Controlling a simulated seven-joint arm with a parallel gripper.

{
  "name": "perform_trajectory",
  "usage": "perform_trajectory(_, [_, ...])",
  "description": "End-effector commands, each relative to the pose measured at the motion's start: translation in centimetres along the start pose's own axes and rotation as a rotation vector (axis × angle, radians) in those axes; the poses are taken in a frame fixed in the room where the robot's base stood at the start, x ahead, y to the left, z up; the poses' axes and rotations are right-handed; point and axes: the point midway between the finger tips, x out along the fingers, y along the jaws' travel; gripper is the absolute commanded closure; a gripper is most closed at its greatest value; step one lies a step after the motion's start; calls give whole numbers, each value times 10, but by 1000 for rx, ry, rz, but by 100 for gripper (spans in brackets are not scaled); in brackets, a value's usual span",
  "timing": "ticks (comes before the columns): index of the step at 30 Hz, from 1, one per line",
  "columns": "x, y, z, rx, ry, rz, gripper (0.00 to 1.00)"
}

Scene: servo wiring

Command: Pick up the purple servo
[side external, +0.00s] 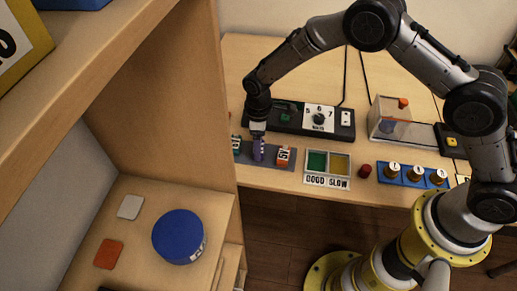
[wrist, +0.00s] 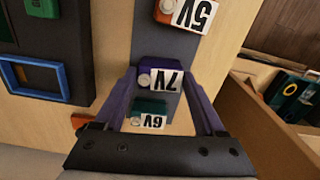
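The purple servo (wrist: 160,64), with a white 7V label, sits on a grey strip in the wrist view. It also shows in the side view (side external: 258,153), under my gripper. My gripper (wrist: 161,76) points down, with its spread fingers on either side of the purple servo. A thin gap seems to show beside the servo; contact is hard to make out. The teal servo (wrist: 149,107), labelled 6V, is beside it on the strip and also shows between the fingers. The orange servo (wrist: 178,16), labelled 5V, is on the purple servo's other side.
A black panel with a dial (side external: 319,119) stands behind the strip. A tray with green and yellow compartments (side external: 328,164), a red knob (side external: 365,170) and a blue block with brass knobs (side external: 413,175) are to the right. A wooden shelf stands at left.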

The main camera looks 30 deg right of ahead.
Motion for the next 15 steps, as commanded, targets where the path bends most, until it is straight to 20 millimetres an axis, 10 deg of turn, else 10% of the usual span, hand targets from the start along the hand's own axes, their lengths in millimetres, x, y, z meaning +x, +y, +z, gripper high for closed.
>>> perform_trajectory(7, [0,0,0,0,0,0,83])
perform_trajectory(15, [-1,0,0,0,1,1,85])
